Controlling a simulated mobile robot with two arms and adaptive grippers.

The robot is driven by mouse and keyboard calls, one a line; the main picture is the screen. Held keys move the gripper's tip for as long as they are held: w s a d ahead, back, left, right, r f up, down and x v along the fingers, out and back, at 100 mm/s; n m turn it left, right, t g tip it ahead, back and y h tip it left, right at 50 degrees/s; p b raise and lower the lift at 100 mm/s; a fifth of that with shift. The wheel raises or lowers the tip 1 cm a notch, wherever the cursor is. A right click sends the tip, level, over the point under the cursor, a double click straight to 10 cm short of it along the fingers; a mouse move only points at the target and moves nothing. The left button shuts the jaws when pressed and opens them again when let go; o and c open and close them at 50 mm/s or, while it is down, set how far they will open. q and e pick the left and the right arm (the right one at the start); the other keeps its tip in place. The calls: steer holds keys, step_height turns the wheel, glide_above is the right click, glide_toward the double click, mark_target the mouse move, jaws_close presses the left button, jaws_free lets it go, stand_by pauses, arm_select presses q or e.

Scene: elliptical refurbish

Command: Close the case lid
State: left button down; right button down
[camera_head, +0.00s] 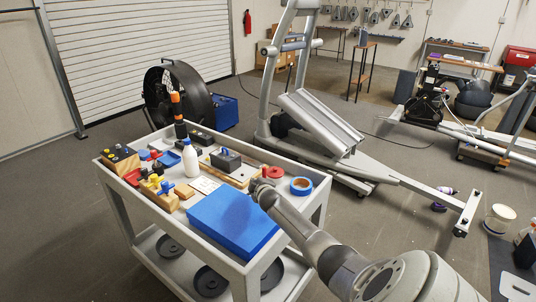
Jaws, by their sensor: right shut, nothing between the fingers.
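A blue, flat, box-like case (232,221) lies on the front part of the cart top. Its upper face looks flat and level, and no raised lid shows. My right arm reaches in from the lower right. My right gripper (260,186) is shut and empty, close to the far right corner of the blue case. It is small and partly hidden by its own wrist, so I cannot tell whether it touches the case. My left gripper is not in view.
The grey cart (152,210) also holds a white bottle (190,160), blue tape (301,186), a red roll (272,172), a dark box on a wooden board (225,160) and several small parts. An exercise machine (325,125) stands behind the cart. Floor is open at left.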

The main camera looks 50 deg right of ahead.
steer(key=s+r, duration=0.5)
steer(key=s, duration=0.1)
steer(key=shift+s+a+r+p, duration=0.3)
steer(key=shift+s+r, duration=0.05)
